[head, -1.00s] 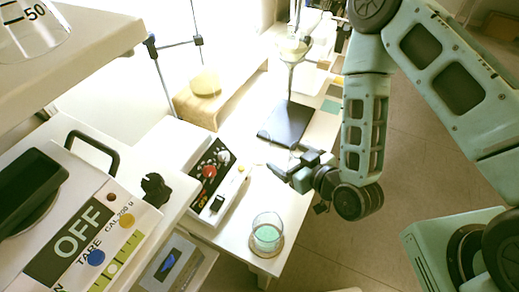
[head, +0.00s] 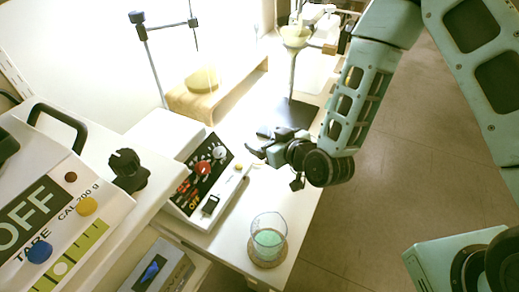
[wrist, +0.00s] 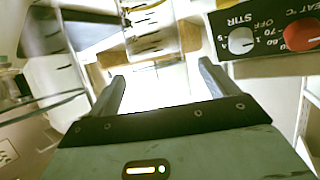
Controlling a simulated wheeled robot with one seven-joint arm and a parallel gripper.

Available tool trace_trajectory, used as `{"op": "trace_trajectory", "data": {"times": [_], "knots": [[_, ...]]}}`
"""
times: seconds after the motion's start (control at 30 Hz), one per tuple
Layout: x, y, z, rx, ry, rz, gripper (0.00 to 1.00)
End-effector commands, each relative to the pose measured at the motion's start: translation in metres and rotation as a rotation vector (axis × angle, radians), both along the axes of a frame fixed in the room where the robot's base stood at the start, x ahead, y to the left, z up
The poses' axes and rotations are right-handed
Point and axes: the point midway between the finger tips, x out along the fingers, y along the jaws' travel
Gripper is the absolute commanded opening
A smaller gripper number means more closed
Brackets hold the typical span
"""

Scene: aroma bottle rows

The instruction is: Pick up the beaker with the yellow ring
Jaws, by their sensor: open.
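A clear glass beaker (head: 268,238) with green liquid stands upright on a round tan mat at the near end of the white table in the head view. I cannot make out a yellow ring on it. In the wrist view, a blurred clear vessel with dark graduation marks (wrist: 152,32) lies beyond the fingers, with a yellowish band near it; I cannot tell if the band belongs to it. My gripper (head: 257,149) is open and empty, above the table beside the stirrer panel and well beyond the green beaker. Both fingers (wrist: 163,80) show apart in the wrist view.
A hotplate stirrer (head: 207,180) with red and grey knobs stands left of my gripper. A dark stand base (head: 294,113) with a funnel is behind it. A balance (head: 50,225) fills the lower left. A wooden shelf (head: 205,103) stands at the back. Floor is open at right.

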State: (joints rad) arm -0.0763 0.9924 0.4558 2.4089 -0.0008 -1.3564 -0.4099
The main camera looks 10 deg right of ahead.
Motion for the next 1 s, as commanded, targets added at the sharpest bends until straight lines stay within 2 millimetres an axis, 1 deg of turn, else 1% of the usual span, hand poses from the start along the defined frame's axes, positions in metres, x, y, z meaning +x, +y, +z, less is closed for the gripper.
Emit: {"op": "trace_trajectory", "data": {"times": [0.03, 0.27, 0.4, 0.53, 0.63, 0.83, 0.87, 0.9, 0.97, 1.0], "knots": [[0.005, 0.003, -0.001, 0.0, 0.0, 0.0, 0.85], [0.017, 0.008, -0.007, 0.0, 0.0, -0.001, 0.85], [0.036, 0.016, -0.015, 0.0, 0.001, -0.003, 0.85], [0.048, 0.023, -0.022, 0.0, 0.001, 0.0, 0.85], [0.053, 0.026, -0.024, 0.0, 0.001, 0.001, 0.85], [0.054, 0.026, -0.025, -0.001, 0.001, 0.001, 0.85], [0.054, 0.026, -0.025, -0.001, 0.001, 0.001, 0.82], [0.054, 0.026, -0.025, -0.001, 0.001, 0.001, 0.71], [0.054, 0.026, -0.025, -0.001, 0.0, 0.0, 0.55], [0.054, 0.026, -0.025, -0.001, 0.0, 0.0, 0.43]]}}
